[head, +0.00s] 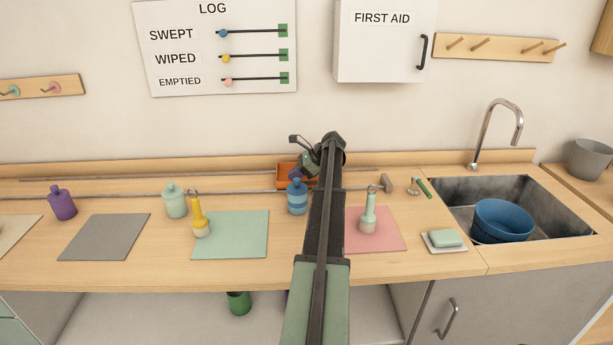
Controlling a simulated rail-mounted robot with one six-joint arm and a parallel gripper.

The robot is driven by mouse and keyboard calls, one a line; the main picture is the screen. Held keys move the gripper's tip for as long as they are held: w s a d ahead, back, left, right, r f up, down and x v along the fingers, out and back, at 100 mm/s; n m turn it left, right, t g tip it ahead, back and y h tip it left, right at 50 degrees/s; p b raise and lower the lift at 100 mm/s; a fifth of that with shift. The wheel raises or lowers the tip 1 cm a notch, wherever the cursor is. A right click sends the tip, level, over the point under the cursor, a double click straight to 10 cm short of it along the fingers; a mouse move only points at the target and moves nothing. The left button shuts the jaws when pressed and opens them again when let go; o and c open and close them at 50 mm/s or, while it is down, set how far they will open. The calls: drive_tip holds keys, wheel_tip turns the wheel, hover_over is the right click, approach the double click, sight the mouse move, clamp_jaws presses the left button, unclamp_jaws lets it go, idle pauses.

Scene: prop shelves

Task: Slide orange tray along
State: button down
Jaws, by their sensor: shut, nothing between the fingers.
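The orange tray (285,171) sits at the back of the wooden counter, by the thin rails along the wall. Its right part is hidden behind my arm, and a blue banded bottle (297,198) stands in front of it. My gripper (300,163) is at the tray, over its right part as seen here. It is shut with nothing held. The fingertips are small and partly covered, so I cannot tell whether they touch the tray.
Rails (120,179) run left and right of the tray along the back. A grey knob (387,183) is at the rail's right, before the sink (460,196).

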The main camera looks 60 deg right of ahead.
sight(284, 174)
drive_tip(key=shift+w+a+r, duration=0.1)
drive_tip(key=shift+w+a, duration=0.4)
drive_tip(key=shift+w, duration=0.3)
drive_tip(key=shift+w+a+r, duration=0.1)
drive_tip(key=shift+w+a, duration=0.35)
drive_tip(key=shift+w, duration=0.3)
drive_tip(key=shift+f, duration=0.1)
